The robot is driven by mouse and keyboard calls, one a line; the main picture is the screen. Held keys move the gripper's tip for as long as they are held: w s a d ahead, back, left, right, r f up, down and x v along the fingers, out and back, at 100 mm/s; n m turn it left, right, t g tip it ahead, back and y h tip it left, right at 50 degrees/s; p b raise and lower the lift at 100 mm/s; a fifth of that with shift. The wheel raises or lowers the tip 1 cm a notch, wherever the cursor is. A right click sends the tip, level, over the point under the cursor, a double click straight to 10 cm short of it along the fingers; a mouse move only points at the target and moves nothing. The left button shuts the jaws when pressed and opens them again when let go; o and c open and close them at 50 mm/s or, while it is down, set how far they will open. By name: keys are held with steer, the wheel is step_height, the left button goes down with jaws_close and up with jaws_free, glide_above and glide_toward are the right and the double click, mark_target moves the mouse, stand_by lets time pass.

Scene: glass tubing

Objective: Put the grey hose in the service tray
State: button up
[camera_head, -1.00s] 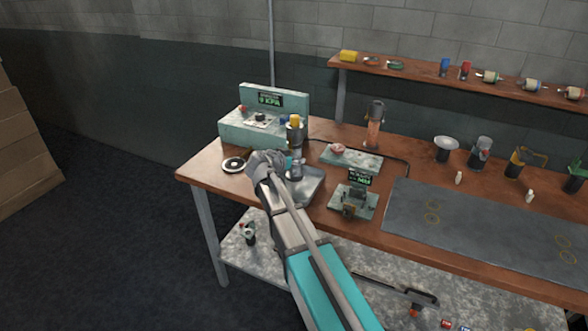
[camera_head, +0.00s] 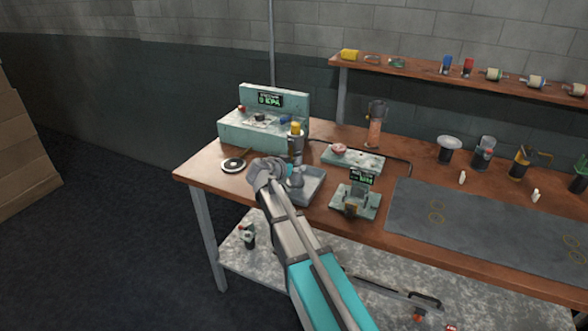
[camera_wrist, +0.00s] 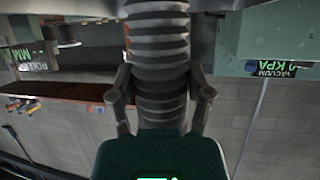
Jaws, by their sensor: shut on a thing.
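The grey hose (camera_wrist: 160,60), a ribbed tube, stands between the two fingers of my gripper (camera_wrist: 160,95) in the wrist view, and they are shut on it. Its lower end is hidden behind the gripper's body. In the head view my gripper (camera_head: 280,171) is at the left part of the bench, over the near-left side of the service tray (camera_head: 318,190). The tray is a shallow grey metal one, partly covered by my arm. The hose is small and mostly hidden there; I cannot tell whether it touches the tray.
A small teal fixture with a display (camera_head: 355,198) stands right of the tray. A grey mat (camera_head: 480,225) lies further right, largely clear.

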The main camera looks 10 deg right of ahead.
steer(key=shift+f, duration=0.1)
steer(key=o, duration=1.3)
steer(key=shift+r, duration=0.25)
steer(key=p+v, duration=0.4)
steer(key=v, duration=0.8)
steer(key=shift+p, duration=0.3)
steer(key=shift+f, duration=0.1)
